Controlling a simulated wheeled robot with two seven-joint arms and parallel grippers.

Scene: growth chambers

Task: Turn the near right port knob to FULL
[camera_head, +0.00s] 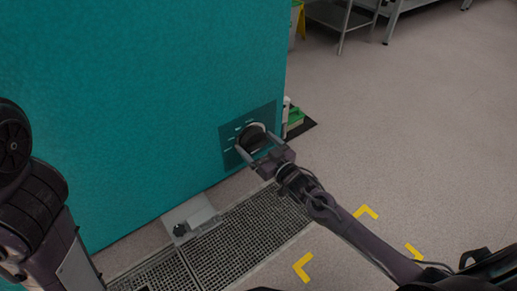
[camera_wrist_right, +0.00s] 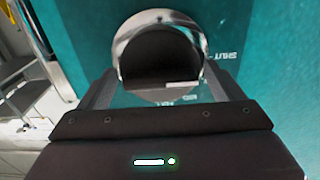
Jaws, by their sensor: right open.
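The port knob (camera_head: 252,136) is a dark round knob with a bright metal rim, set on a darker teal label plate (camera_head: 229,133) low on the teal chamber wall. It also shows in the right wrist view (camera_wrist_right: 160,55), where the word SHUT reads to its right; other lettering below it is partly hidden. My right gripper (camera_head: 259,152) is open, its two fingers pointing at the wall on either side of the knob. I cannot tell whether the fingers touch it. My left arm shows at the left edge, but its gripper is out of view.
A floor grating (camera_head: 235,240) lies in front of the wall, with a grey metal plate (camera_head: 190,217) beside it. A green object (camera_head: 295,118) sits on a dark mat past the wall's right edge. Yellow corner marks (camera_head: 303,267) are on the open floor at right.

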